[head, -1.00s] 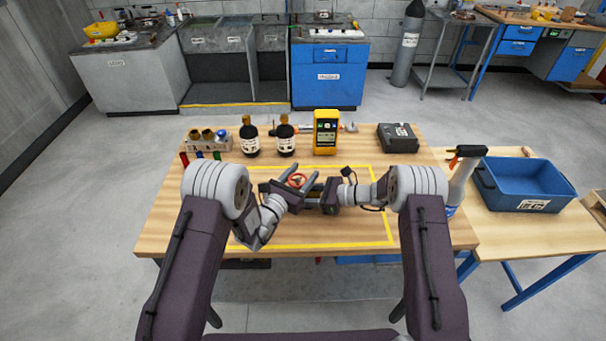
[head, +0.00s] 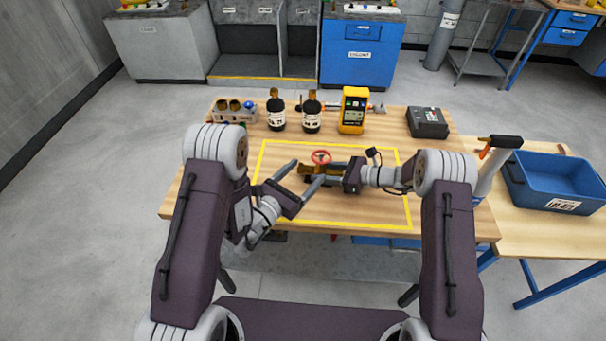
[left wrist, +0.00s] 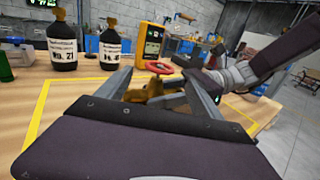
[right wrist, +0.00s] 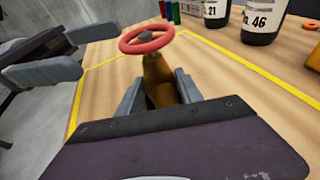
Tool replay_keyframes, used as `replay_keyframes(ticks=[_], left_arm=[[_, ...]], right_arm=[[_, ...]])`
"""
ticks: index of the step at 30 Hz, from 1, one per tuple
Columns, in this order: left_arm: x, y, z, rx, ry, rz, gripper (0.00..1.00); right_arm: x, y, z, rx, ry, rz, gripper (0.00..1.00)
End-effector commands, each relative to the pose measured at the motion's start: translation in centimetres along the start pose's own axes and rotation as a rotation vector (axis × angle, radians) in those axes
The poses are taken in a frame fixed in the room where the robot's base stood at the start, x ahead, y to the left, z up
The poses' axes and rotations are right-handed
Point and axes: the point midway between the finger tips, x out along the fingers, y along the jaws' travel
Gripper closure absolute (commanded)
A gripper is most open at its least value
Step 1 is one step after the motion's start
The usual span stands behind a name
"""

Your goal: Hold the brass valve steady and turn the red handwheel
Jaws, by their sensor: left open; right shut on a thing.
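The brass valve (head: 311,168) lies over the table inside the yellow outline, with its red handwheel (head: 321,157) on top. My right gripper (head: 327,174) is shut on the valve body from the right. In the right wrist view its fingers flank the brass body (right wrist: 158,82), and the red handwheel (right wrist: 147,40) stands clear beyond them. My left gripper (head: 307,171) is open at the near left of the valve, its fingers spread toward it. In the left wrist view the handwheel (left wrist: 160,67) appears between the open fingers, apparently not gripped.
Two dark bottles (head: 276,110), a yellow meter (head: 353,110) and a black box (head: 428,122) stand along the table's back. A holder (head: 233,110) is at the back left. A blue bin (head: 555,183) is on the right table. The front area inside the yellow outline is clear.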

Motion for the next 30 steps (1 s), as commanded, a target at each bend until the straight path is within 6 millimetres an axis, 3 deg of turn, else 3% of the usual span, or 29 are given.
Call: replay_keyframes(ticks=[13, 18, 24, 30], left_arm=[[-0.6, 0.3, 0.2, -0.010, -0.011, -0.016, 0.24], [-0.1, 2.1, 0.9, -0.048, -0.052, -0.166, 0.24], [-1.7, 4.2, 0.5, -0.017, -0.024, -0.342, 0.24], [-2.5, 4.6, 0.0, 0.000, 0.001, -0.395, 0.24]], right_arm=[[0.0, 0.0, 0.1, -0.001, -0.001, 0.000, 0.80], [0.0, 0.0, 0.1, -0.001, -0.001, 0.000, 0.80], [0.0, 0.0, 0.1, -0.001, -0.001, 0.000, 0.80], [0.0, 0.0, 0.1, -0.001, -0.001, 0.000, 0.80]])
